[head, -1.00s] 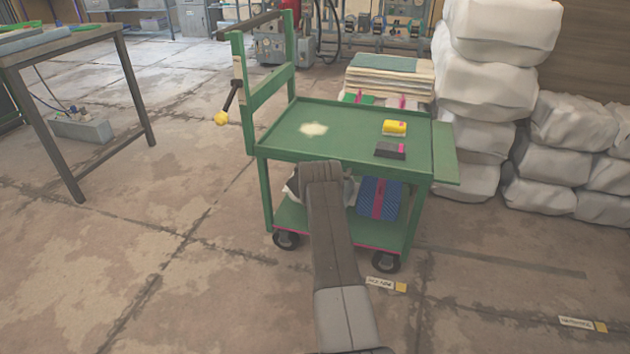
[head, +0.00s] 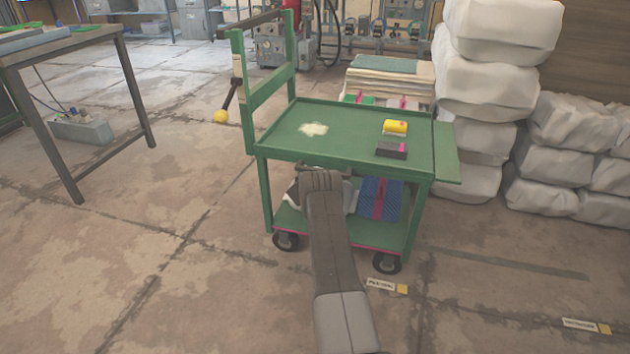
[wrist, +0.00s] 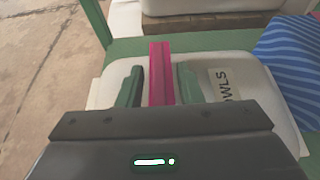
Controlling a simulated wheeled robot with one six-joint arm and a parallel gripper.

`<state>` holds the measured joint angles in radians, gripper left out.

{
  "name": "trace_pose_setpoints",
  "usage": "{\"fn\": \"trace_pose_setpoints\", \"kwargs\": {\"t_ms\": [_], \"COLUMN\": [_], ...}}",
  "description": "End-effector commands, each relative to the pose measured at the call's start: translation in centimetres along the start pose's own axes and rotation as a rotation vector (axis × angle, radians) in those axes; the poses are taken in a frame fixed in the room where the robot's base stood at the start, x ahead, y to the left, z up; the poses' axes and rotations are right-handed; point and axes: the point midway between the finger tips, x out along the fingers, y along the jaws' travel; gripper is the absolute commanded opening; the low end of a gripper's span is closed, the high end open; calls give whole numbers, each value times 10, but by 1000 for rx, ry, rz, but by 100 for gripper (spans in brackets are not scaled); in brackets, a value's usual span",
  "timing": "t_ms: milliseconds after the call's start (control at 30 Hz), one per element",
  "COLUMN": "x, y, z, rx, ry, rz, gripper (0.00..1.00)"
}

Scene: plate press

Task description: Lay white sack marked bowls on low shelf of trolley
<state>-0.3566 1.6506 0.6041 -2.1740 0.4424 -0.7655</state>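The white sack (wrist: 228,108) lies under my gripper in the wrist view, with part of its label, "OWLS", showing and a pink strap along its middle. In the head view a little of the white sack (head: 350,197) shows beside my arm, at the low shelf (head: 345,233) of the green trolley. My gripper (wrist: 160,86) has its green fingers on either side of the pink strap. A narrow gap shows at the left finger, so the fingers look open around it. In the head view my wrist hides the fingers.
A blue striped parcel with a pink band (head: 380,200) stands on the low shelf, right of the sack. The trolley's top (head: 350,125) is just above my wrist and carries a yellow item (head: 395,127) and a dark block (head: 391,150). White sacks (head: 495,90) are stacked at right.

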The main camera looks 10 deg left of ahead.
Motion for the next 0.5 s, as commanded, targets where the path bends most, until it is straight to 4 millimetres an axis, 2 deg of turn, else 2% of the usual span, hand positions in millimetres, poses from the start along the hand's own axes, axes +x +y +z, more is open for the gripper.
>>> {"fn": "trace_pose_setpoints", "kwargs": {"t_ms": [133, 267, 500], "x": [-3, -14, -50], "y": [0, 0, 0], "z": [3, 4, 5], "rx": [-1, -1, -3], "ry": [1, 2, 3], "rz": [0, -2, -1], "gripper": [33, 33, 33]}}
